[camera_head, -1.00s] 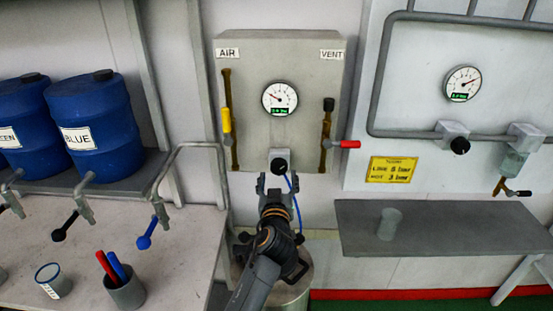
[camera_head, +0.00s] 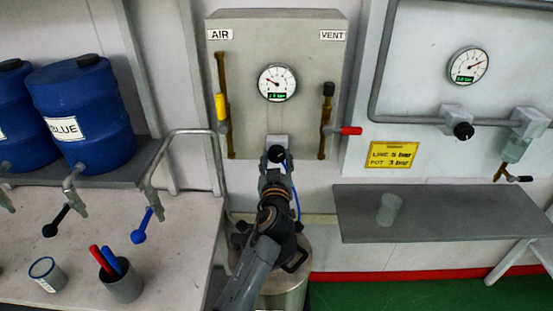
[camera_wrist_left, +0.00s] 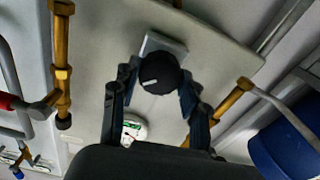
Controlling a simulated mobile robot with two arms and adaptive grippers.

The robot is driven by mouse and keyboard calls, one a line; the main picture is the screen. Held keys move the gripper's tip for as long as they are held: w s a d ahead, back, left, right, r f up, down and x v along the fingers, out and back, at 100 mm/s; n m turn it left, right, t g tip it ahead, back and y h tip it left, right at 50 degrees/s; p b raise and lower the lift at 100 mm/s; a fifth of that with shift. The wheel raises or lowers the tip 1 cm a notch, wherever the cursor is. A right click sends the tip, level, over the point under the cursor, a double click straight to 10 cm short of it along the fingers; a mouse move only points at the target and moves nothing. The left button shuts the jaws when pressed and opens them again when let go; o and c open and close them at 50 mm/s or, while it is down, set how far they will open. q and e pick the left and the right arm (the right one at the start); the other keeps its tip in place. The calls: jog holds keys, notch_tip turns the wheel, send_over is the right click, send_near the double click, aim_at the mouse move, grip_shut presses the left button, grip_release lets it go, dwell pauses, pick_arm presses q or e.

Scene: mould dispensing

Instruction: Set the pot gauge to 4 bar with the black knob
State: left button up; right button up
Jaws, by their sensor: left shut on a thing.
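The black knob (camera_head: 277,153) sits on a pale block at the bottom of the grey panel (camera_head: 310,60). My left gripper (camera_head: 276,162) is at the knob from below, shut on it. In the left wrist view the knob (camera_wrist_left: 160,74) shows a white mark and lies between the two fingers of the gripper (camera_wrist_left: 156,90). The round pot gauge (camera_head: 278,83) is above the knob, with a needle pointing to the upper left and a green digital readout that seems to read about 2 bar. My right gripper is not in view.
A yellow-handled AIR valve (camera_head: 221,107) and a red-handled VENT valve (camera_head: 350,131) flank the gauge. A metal pot (camera_head: 285,290) stands below my arm.

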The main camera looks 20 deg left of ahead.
pick_arm(q)
jog(key=shift+m, duration=0.4)
jog(key=shift+m+b, duration=0.3)
jog(key=shift+m, duration=0.3)
jog(key=m, duration=0.2)
jog(key=shift+m, duration=0.3)
jog(key=m, duration=0.3)
jog(key=shift+r+m, duration=0.1)
jog(key=shift+m, duration=1.1)
